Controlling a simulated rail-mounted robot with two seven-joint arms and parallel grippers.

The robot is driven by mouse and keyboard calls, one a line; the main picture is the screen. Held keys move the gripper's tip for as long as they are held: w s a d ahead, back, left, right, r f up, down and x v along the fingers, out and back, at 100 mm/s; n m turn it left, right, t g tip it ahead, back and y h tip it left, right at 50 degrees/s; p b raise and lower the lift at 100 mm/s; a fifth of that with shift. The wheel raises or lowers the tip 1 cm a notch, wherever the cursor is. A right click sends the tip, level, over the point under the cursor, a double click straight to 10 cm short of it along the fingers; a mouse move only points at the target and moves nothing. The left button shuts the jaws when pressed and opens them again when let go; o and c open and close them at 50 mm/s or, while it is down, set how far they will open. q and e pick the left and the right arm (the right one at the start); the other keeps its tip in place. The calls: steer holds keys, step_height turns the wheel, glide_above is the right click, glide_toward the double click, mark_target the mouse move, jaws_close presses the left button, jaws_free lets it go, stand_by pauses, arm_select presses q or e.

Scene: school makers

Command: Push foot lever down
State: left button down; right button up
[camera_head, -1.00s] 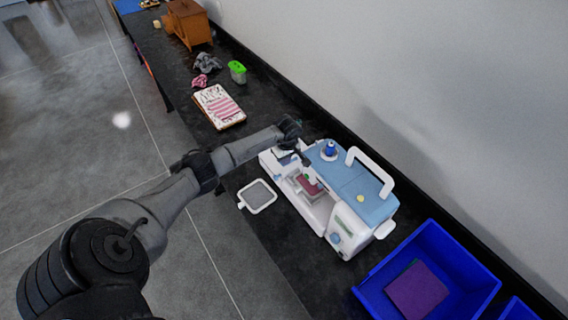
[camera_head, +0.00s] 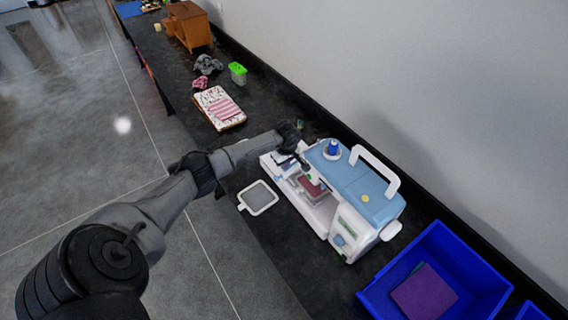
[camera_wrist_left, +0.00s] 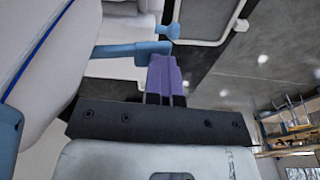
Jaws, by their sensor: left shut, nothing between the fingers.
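The blue and white sewing machine (camera_head: 355,185) stands on the dark worktop in the head view. My left arm reaches in from the left, and its gripper (camera_head: 302,158) is over the machine's far left end. In the left wrist view, the purple fingers of my left gripper (camera_wrist_left: 163,68) are shut with nothing between them. A blue lever (camera_wrist_left: 130,49), which looks like the foot lever, sticks out from the white machine body just beyond the fingertips. The fingertips overlap its end in that view; I cannot tell if they touch. My right gripper is out of view.
A white-framed grey pad (camera_head: 258,197) lies in front of the machine. A blue bin (camera_head: 440,262) holding a purple cloth (camera_head: 424,292) stands to the right. The wall runs behind the worktop.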

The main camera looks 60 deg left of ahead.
arm_select(q)
steer(key=d+r+p, duration=0.5)
steer(key=r+p, duration=0.2)
steer(key=r, duration=0.1)
steer(key=shift+r, duration=0.2)
stand_by(0.7)
stand_by(0.6)
